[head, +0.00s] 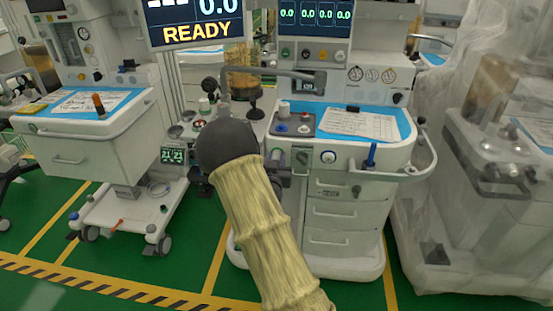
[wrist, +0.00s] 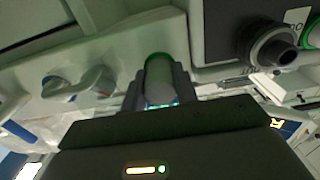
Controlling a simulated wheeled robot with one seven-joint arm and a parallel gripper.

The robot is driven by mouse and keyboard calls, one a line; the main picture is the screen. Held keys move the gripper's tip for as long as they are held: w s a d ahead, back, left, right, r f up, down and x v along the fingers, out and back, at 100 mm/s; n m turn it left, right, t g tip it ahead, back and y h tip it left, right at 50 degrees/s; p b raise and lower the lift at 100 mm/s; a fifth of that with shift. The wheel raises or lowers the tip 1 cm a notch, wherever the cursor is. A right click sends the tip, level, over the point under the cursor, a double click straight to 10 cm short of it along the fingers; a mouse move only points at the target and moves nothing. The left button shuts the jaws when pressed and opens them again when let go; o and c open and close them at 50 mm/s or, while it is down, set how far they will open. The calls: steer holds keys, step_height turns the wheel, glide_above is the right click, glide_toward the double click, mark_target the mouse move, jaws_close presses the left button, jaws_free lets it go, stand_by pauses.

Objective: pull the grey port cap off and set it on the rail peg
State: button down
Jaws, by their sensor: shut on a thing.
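In the wrist view a smooth grey cylindrical cap (wrist: 159,76) stands between the two dark fingers of my gripper (wrist: 158,92), which is shut on it. A green band shows at the cap's far end, close to the pale cart front. I cannot tell whether the cap still sits on its port. In the head view my sleeved arm hides the cap and most of the gripper. A blue upright peg (head: 371,155) stands at the rail (head: 388,175) on the right of the middle cart.
In the wrist view a dark round port (wrist: 265,45) juts out right of the cap, and a pale knob (wrist: 95,82) is at left. The middle cart (head: 345,212) has a blue top with papers. A plastic-draped cart (head: 495,190) stands close on the right.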

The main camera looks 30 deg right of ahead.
steer(key=b+v, duration=0.1)
steer(key=v, duration=0.5)
stand_by(1.3)
stand_by(0.4)
step_height(320, 180, up, 10)
steer(key=p, duration=0.6)
stand_by(1.1)
steer(key=shift+a+f, duration=0.1)
